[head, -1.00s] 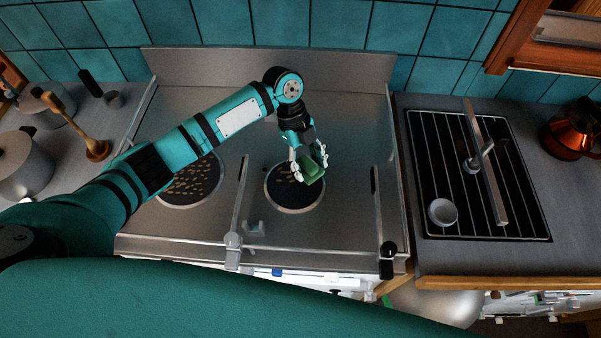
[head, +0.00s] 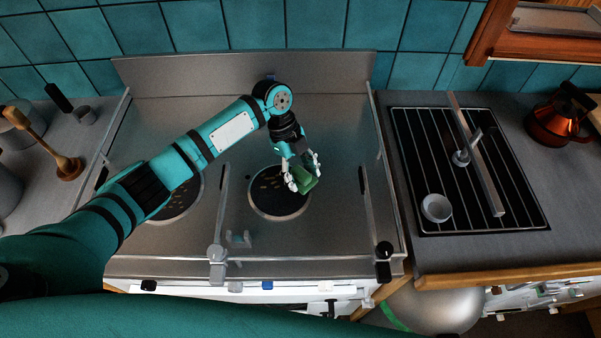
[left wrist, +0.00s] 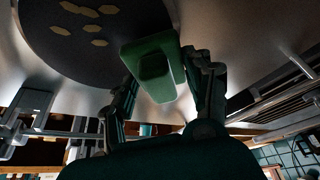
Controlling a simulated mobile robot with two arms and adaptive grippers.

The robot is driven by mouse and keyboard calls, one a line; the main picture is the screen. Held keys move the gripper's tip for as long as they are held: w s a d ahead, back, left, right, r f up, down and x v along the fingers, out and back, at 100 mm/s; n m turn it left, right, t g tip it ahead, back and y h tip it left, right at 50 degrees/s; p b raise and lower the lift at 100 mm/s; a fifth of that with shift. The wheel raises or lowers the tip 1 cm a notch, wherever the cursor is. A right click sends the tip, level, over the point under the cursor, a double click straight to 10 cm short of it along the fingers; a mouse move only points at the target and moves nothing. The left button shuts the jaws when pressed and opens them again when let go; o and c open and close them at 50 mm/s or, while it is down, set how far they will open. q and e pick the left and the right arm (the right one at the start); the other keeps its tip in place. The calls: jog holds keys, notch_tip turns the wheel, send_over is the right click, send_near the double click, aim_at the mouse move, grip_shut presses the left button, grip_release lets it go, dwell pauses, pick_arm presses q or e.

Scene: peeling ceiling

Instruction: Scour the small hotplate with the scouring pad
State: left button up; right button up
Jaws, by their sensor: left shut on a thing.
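The small hotplate (head: 267,203) is a dark round plate with a pale rim, set in the steel cooktop. Several yellowish spots show on it; in the left wrist view the hotplate (left wrist: 75,60) shows a cluster of them. My left gripper (head: 303,175) is shut on the green scouring pad (head: 307,185), over the hotplate's right edge. The pad also shows between the fingers in the left wrist view (left wrist: 150,62). I cannot tell whether the pad touches the plate. My right gripper is not in view.
A larger spotted hotplate (head: 180,205) lies to the left, partly behind my arm. Upright rails flank the small hotplate, with a grey knob (head: 216,254) and a black knob (head: 383,250) at the front. A sink rack (head: 470,190) holds a small bowl (head: 436,208). A copper kettle (head: 558,120) stands right.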

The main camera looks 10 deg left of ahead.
pick_arm(q)
grip_shut()
jog(key=shift+f+b, duration=0.45)
jog(key=shift+f, duration=0.2)
dwell(0.9)
jog(key=shift+w+a+f+b, duration=0.15)
jog(key=shift+w+a+b, duration=0.75)
jog(key=shift+w+a, duration=0.3)
jog(key=shift+a, duration=0.15)
jog(key=shift+a, duration=0.1)
